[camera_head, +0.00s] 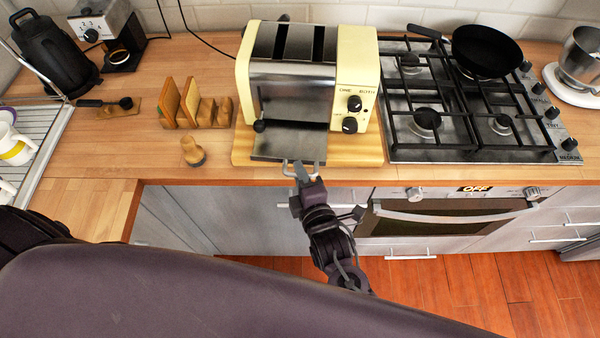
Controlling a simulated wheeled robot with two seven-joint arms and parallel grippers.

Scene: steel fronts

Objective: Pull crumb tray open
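A cream and steel toaster (357,83) stands on a wooden board (243,152) near the counter's front edge. Its flat grey crumb tray (288,146) sticks out from the base at the front, toward me. A small U-shaped metal handle (319,169) at the tray's front overhangs the counter edge. My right gripper (300,173) reaches up from below, its narrow fingers together at the handle bar. It appears shut on the handle, though the fingers hide part of the contact. My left gripper is not in view.
A gas hob (463,125) with a black pan (487,50) is right of the toaster. A toast rack (195,105) and a small wooden item (192,152) stand to its left. Below the counter, an oven (450,215) with a bar handle is close to my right arm.

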